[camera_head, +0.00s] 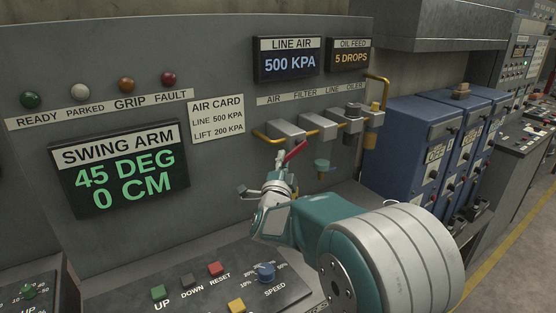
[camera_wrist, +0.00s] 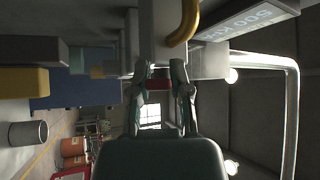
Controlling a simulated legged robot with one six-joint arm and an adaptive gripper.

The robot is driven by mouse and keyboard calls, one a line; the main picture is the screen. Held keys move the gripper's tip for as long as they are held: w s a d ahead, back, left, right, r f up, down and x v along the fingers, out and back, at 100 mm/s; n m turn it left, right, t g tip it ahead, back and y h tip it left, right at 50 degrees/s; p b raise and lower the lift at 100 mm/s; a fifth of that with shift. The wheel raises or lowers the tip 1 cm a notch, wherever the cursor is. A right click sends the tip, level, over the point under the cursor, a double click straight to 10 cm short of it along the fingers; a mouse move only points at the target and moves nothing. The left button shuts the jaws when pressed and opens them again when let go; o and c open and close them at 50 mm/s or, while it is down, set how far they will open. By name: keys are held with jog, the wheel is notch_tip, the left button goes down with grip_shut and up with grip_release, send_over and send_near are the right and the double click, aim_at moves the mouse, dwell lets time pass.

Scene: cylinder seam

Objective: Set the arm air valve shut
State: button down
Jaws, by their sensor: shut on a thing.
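The arm air valve shows as a red lever (camera_head: 294,151) below the leftmost grey block (camera_head: 280,131) of the air row, under the AIR label. In the head view the lever slants up to the right. My gripper (camera_head: 281,168) is at its lower left end. In the wrist view the red lever (camera_wrist: 159,85) lies between the two fingertips of my gripper (camera_wrist: 160,84), which is shut on it. The fingers hide part of the lever. The LINE AIR display (camera_head: 290,60) reads 500 KPA.
Filter, line and oiler blocks (camera_head: 342,120) with a brass pipe (camera_head: 377,90) stand close to the right. A teal part (camera_head: 322,166) hangs below them. A button panel (camera_head: 205,285) lies below my arm. The swing arm display (camera_head: 119,169) reads 45 DEG, 0 CM. Blue cabinets (camera_head: 405,150) stand right.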

jog(key=shift+w+d+f+n+t+y, duration=0.35)
jog(key=shift+d+f+n+t+y, duration=0.25)
jog(key=shift+n+y, duration=1.1)
jog(key=shift+w+d+f+n+t+y, duration=0.35)
jog(key=shift+d+n+t+y, duration=0.55)
jog(key=shift+n, duration=1.35)
jog(key=shift+w+d+f+n+t+y, duration=0.25)
jog(key=shift+f+n+t+y, duration=0.3)
jog(key=shift+n+y, duration=1.25)
jog(key=shift+n, duration=0.35)
jog(key=c, duration=0.6)
grip_release()
jog(key=shift+o, duration=0.2)
jog(key=shift+a, duration=0.1)
jog(key=shift+s+f, duration=0.15)
jog(key=shift+f, duration=0.1)
jog(key=v, duration=1.1)
jog(key=shift+s+f, duration=0.15)
jog(key=shift+s, duration=0.05)
